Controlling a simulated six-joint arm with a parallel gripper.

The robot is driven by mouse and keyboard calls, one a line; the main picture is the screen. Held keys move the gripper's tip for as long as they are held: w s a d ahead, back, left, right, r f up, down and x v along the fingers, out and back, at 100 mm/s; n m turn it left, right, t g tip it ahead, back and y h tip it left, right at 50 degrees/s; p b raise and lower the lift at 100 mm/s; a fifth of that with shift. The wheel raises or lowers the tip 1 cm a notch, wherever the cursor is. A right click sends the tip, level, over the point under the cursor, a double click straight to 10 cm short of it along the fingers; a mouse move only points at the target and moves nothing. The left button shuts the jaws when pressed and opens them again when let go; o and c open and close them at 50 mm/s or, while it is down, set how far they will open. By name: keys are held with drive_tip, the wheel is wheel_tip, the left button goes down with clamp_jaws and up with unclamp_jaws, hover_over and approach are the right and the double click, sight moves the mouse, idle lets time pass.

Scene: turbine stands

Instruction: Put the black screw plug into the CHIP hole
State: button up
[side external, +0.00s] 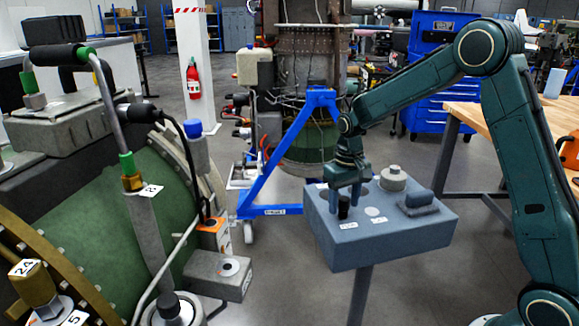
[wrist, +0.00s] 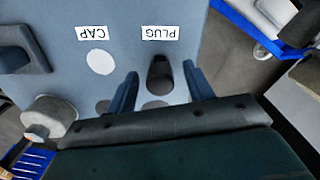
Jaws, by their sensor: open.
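The black screw plug (side external: 344,207) stands upright on the blue-grey stand (side external: 350,248), near the PLUG label. It also shows in the wrist view (wrist: 160,72). My gripper (side external: 345,198) points down over the stand, open. In the wrist view my gripper (wrist: 160,88) has one finger on each side of the plug, with a gap on both sides. A grey block (side external: 215,275) by the green turbine casing bears a white disc with a dark centre (side external: 229,267). I cannot read a CHIP label, so I cannot tell which opening is the CHIP hole.
A white disc (wrist: 99,62) lies by the CAP label. A grey round knob (side external: 393,178) and a dark handled block (side external: 417,202) stand on the same stand. The green turbine (side external: 165,215) with pipes and cables fills the left. A blue frame (side external: 280,160) stands behind.

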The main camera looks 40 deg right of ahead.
clamp_jaws()
drive_tip(key=shift+r, duration=0.8)
idle(0.5)
drive_tip(key=shift+r, duration=2.2)
drive_tip(key=shift+w+a+r, duration=0.15)
drive_tip(key=shift+w+a, duration=0.15)
drive_tip(key=shift+a, duration=0.3)
drive_tip(key=a+r+n, duration=0.2)
drive_tip(key=a, duration=0.9)
drive_tip(key=a+r+n, duration=0.2)
drive_tip(key=a+r, duration=0.1)
drive_tip(key=a, duration=0.7)
drive_tip(key=a+r+n, duration=0.1)
drive_tip(key=a+r, duration=0.1)
drive_tip(key=a, duration=0.9)
drive_tip(key=shift+w+a+r+n, duration=0.25)
drive_tip(key=shift+a+r+n, duration=0.05)
drive_tip(key=shift+r+n, duration=0.1)
